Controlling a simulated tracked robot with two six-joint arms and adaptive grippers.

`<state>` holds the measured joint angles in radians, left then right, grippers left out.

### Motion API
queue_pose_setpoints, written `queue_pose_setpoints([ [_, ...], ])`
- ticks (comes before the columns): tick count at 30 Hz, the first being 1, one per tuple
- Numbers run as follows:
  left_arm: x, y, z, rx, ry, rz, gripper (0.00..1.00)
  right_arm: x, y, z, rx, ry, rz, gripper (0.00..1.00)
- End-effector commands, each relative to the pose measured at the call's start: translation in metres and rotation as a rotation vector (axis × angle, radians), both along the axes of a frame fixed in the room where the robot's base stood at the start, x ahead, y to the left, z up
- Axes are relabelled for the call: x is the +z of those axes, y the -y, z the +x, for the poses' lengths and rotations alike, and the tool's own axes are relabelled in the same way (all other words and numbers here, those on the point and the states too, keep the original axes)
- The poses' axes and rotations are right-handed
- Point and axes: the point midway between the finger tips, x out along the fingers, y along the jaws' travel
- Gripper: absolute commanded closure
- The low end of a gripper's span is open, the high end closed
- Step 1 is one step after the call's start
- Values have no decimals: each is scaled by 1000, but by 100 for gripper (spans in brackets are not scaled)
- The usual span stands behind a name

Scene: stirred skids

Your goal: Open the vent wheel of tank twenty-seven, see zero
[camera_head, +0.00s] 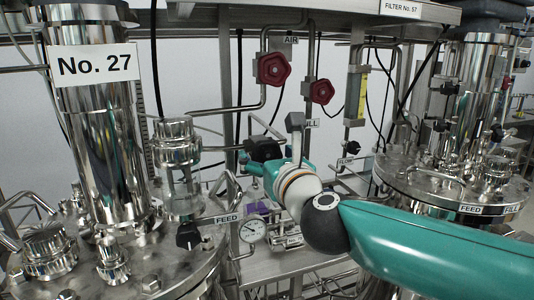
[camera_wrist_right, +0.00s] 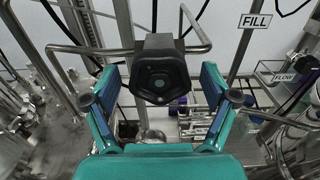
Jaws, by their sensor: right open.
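Tank No. 27 (camera_head: 95,120) is a shiny steel vessel at the left of the head view. A black hand wheel (camera_head: 262,149) sits on a pipe to its right; any label on it is hidden. In the right wrist view this black wheel (camera_wrist_right: 159,77) faces me, between the fingers. My right gripper (camera_wrist_right: 160,88) is open, one finger on each side of the wheel, with visible gaps. In the head view my right gripper (camera_head: 268,168) is partly hidden behind its own wrist. A round gauge (camera_head: 251,230) stands below; its needle is too small to read surely. My left gripper is out of view.
Two red wheels hang above, one (camera_head: 273,69) under the AIR label and one (camera_head: 321,91) to its right. A black FEED knob (camera_head: 188,235) sits on the tank lid. Another tank (camera_head: 450,185) stands at right. Pipes crowd the wheel's surroundings.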

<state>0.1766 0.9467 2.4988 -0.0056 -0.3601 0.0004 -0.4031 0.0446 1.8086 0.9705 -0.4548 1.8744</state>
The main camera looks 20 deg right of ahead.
Motion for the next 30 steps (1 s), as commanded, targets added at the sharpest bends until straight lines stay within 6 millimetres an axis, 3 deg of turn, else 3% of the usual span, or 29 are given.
queue_pose_setpoints([
  [11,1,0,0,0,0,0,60,0,0,5,0,0,1,14],
  [22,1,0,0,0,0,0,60,0,0,5,-1,0,1,74],
  [30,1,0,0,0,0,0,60,0,0,5,-1,2,-24,74],
])
